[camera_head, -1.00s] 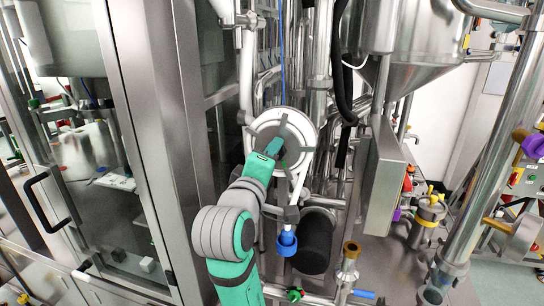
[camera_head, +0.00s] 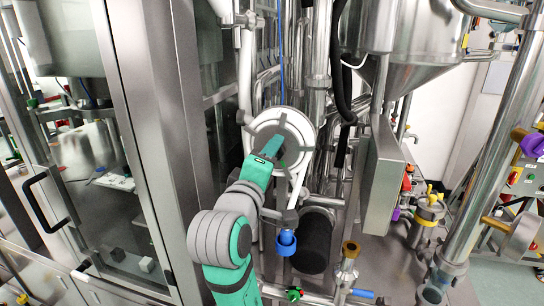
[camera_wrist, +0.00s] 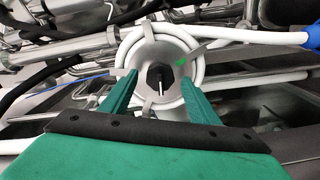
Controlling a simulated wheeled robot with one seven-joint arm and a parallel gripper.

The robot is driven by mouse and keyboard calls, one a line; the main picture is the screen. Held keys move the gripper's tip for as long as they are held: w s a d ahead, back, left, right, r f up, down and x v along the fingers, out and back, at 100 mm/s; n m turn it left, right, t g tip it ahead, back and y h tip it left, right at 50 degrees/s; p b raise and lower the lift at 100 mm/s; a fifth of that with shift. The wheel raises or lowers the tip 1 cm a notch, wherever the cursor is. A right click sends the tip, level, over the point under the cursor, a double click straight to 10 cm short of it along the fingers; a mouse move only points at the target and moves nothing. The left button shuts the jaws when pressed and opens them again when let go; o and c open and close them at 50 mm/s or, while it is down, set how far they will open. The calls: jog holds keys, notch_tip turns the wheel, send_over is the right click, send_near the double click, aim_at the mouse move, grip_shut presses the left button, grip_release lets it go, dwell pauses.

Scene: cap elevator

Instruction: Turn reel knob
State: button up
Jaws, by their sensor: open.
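The reel (camera_head: 300,128) is a round grey metal disc with white hose wound around its rim, in the middle of the head view. In the wrist view the reel's disc (camera_wrist: 178,55) faces me, with a dark knob (camera_wrist: 160,78) at its centre. My gripper (camera_wrist: 160,92) is open, its two green fingers to the left and right of the knob. The fingers look apart from the knob, and I cannot tell how far the tips are from it. In the head view my gripper (camera_head: 268,148) reaches the reel's front and hides the knob.
A glass-doored cabinet (camera_head: 95,190) with a steel frame stands at left. A steel box (camera_head: 385,185) and pipes stand right of the reel. A blue-ended hose fitting (camera_head: 286,240) hangs below it. A black cylinder (camera_head: 314,240) sits low behind.

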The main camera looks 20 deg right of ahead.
jog(key=v, duration=0.9)
jog(key=shift+s+a, duration=0.2)
jog(key=shift+a, duration=0.05)
jog(key=shift+f, duration=0.1)
